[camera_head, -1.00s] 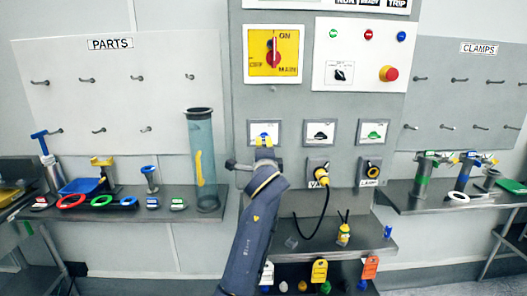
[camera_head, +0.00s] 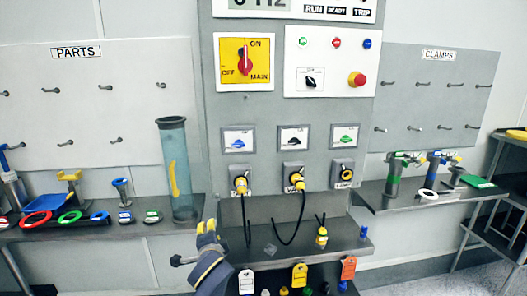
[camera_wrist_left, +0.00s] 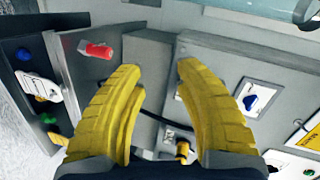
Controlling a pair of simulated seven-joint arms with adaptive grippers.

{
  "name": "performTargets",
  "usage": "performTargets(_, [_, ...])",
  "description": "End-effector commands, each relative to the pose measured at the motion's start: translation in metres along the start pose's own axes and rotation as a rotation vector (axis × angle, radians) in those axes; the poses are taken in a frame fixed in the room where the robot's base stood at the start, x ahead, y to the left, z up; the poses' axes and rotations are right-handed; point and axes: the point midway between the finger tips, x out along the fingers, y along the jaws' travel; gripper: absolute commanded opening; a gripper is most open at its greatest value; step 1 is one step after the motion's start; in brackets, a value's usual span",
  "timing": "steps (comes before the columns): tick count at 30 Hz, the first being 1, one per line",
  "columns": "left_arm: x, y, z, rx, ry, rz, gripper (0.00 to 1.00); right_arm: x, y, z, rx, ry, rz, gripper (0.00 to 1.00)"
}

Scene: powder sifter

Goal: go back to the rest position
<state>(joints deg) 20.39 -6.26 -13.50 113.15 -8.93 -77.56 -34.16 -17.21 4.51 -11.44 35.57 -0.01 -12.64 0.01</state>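My left gripper (camera_head: 206,228) is low in front of the cabinet, below and left of the left socket. In the left wrist view its two yellow fingers (camera_wrist_left: 160,70) stand apart with nothing between them. A second yellow plug (camera_head: 295,181) with a cord sits at the middle socket. The right socket (camera_head: 342,175) has no cord. In the wrist view, a yellow plug (camera_wrist_left: 182,149) shows beyond the fingers. My right gripper is not in view.
A clear tube (camera_head: 176,140) stands on the left shelf (camera_head: 105,231), with rings and small parts to its left. Clamps (camera_head: 394,176) stand on the right shelf. Hanging tags (camera_head: 300,274) are below.

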Motion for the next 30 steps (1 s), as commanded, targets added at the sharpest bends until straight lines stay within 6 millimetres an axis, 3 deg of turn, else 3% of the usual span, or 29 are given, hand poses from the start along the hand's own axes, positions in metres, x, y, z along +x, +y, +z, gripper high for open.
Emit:
performTargets(1, [-0.008,0.026,0.021,-0.019,-0.022,0.033,0.33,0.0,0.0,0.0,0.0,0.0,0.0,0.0])
performTargets(6, [-0.04,0.094,0.083,-0.092,-0.091,0.124,0.33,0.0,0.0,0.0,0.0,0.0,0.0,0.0])
performTargets(15, [-0.124,0.19,0.183,-0.2,-0.224,0.265,0.33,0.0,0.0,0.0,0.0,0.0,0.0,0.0])
performTargets(21, [-0.186,0.229,0.237,-0.256,-0.309,0.337,0.33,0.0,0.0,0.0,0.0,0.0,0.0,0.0])
performTargets(30, [-0.242,0.251,0.277,-0.296,-0.38,0.39,0.33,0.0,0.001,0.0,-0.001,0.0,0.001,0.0])
